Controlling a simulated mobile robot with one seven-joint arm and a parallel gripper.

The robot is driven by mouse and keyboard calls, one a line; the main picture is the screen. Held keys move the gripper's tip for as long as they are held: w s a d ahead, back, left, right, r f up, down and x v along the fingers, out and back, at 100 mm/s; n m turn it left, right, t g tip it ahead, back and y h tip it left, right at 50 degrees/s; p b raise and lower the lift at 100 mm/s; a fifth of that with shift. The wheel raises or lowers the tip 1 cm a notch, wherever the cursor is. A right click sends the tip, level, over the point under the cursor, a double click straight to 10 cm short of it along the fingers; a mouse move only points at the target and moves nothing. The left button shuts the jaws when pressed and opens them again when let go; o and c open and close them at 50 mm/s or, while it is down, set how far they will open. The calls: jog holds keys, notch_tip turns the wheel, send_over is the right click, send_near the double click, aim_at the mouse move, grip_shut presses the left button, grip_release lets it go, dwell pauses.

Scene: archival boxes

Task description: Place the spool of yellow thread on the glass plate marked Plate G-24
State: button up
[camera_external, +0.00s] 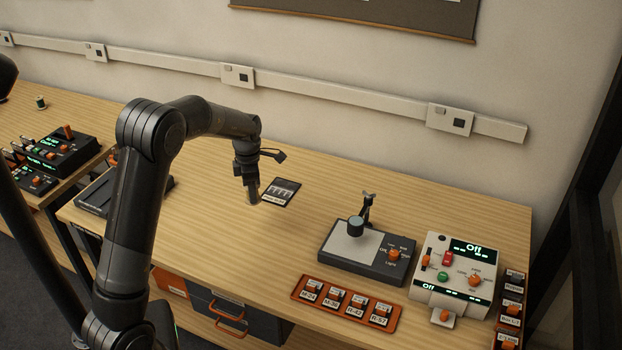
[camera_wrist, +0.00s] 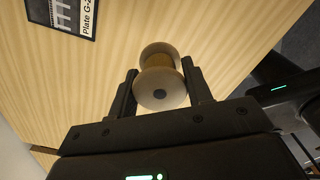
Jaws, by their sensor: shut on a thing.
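My gripper (camera_wrist: 163,82) is shut on the spool of yellow thread (camera_wrist: 155,60), which has pale round ends and a yellowish middle. The spool sits between the two dark fingers in the wrist view. The dark glass plate marked Plate G-2… (camera_wrist: 62,14) is cut off at the top left there, apart from the spool; its last digit is cut off. In the external view the plate (camera_external: 281,192) lies flat on the wooden table, just right of my gripper (camera_external: 253,198). The spool is hard to make out in that view. I cannot tell whether it touches the table.
A stand with a light plate and orange knob (camera_external: 367,251) is to the right, beside a white control box (camera_external: 455,277). An orange tray of labelled blocks (camera_external: 345,303) lies at the front. A dark-thread spool (camera_external: 41,102) stands on the left table. Bare wood surrounds the plate.

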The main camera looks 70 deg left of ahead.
jog(key=w+n, duration=0.2)
jog(key=w, duration=1.1)
send_over(275, 197)
notch_tip(275, 197, down, 7)
jog(key=shift+d+r, duration=0.1)
jog(key=shift+r, duration=0.1)
jog(key=shift+s+f, duration=0.1)
jog(key=shift+f, duration=2)
jog(key=shift+f, duration=0.15)
jog(key=o, duration=1)
